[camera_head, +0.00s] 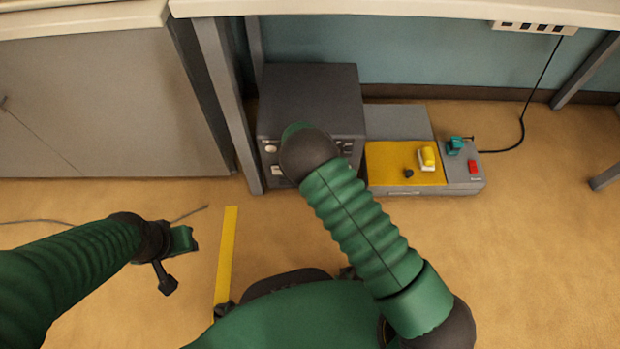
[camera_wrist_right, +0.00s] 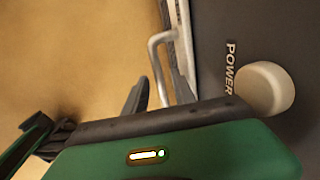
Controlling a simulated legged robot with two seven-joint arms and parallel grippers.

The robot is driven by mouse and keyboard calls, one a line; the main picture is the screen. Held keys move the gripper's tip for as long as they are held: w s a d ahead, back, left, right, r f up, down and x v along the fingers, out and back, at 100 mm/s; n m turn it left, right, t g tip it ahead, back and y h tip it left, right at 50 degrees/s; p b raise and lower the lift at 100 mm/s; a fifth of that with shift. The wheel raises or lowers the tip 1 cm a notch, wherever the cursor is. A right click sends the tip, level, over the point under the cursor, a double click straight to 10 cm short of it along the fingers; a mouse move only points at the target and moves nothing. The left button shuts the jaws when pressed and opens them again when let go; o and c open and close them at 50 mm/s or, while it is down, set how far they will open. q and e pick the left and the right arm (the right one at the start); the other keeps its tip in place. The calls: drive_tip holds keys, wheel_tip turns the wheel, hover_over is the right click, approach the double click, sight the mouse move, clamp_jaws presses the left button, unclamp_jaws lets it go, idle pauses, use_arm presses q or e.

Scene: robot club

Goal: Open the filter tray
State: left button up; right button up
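A dark grey box (camera_head: 310,95) stands on the floor under the bench, its front partly hidden by my right arm. A pale strip low on its front (camera_head: 277,170), seemingly the filter tray, shows beside my arm. In the right wrist view, a bent metal handle (camera_wrist_right: 154,50) stands out from a light panel edge (camera_wrist_right: 183,35), near a white knob (camera_wrist_right: 264,89) marked POWER. My right gripper (camera_wrist_right: 157,88) is open, with its fingers on either side of the handle; contact is unclear. My left gripper (camera_head: 180,245) is over the floor, away from the box; its opening is unclear.
To the box's right is a low grey unit (camera_head: 466,180) with a yellow panel (camera_head: 385,165) and small coloured parts. A grey bench leg (camera_head: 228,100) and cabinet (camera_head: 100,100) stand left. A yellow strip (camera_head: 227,250) lies on the floor. Floor before the box is mostly clear.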

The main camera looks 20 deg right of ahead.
clamp_jaws()
idle(1.2)
